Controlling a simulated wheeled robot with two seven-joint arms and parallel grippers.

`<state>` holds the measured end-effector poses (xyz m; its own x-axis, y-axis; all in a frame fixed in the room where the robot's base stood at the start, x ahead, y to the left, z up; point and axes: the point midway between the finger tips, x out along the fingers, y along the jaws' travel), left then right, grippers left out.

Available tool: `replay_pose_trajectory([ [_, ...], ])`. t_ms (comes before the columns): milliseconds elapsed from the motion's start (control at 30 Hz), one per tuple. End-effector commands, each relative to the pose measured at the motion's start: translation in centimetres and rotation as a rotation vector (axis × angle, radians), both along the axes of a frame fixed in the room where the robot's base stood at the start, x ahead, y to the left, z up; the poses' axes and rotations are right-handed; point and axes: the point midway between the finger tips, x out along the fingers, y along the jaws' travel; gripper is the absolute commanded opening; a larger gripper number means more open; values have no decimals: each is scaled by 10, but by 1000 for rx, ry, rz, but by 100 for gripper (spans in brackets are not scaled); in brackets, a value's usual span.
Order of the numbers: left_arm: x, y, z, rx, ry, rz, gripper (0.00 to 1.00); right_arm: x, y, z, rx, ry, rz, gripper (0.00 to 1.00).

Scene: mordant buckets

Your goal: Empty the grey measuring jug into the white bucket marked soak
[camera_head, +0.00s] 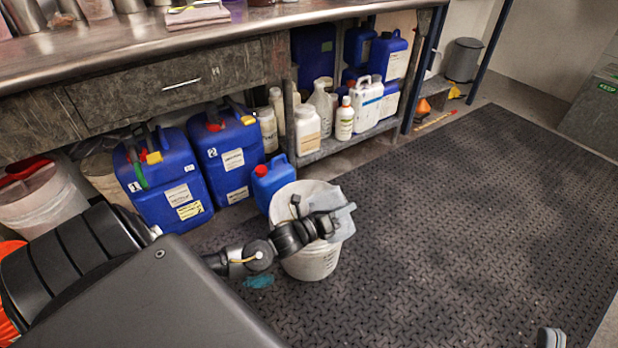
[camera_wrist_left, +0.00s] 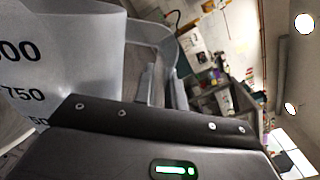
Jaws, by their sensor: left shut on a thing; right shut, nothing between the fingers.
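The grey measuring jug (camera_head: 333,196) is pale and translucent, held tipped over on its side above the white bucket (camera_head: 311,262). Its numbered wall fills the upper left of the left wrist view (camera_wrist_left: 60,55). My left gripper (camera_head: 318,226) is shut on the jug over the bucket's mouth and hides part of both. The bucket stands upright on the floor mat; faint marking shows on its front but I cannot read it. I cannot see any liquid or the jug's inside. The tip of my right gripper (camera_head: 551,338) shows at the bottom right edge, shut and empty.
A small blue canister (camera_head: 272,184) stands right behind the bucket, with large blue canisters (camera_head: 165,180) to its left. Another pale bucket (camera_head: 42,200) is at far left. A shelf (camera_head: 345,143) holds bottles under the steel bench (camera_head: 120,45). The dark mat (camera_head: 480,220) is clear to the right.

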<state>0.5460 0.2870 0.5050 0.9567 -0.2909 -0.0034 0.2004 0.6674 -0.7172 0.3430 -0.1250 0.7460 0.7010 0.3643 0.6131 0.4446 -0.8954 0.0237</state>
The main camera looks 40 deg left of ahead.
Motion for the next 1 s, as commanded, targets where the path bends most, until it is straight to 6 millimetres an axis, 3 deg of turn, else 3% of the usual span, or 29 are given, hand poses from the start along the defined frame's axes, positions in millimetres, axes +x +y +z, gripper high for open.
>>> replay_pose_trajectory([
  [1000, 1, 3, 4, -33, 5, 1, 0, 0, -1, 0, 6, -8, -4, 0],
])
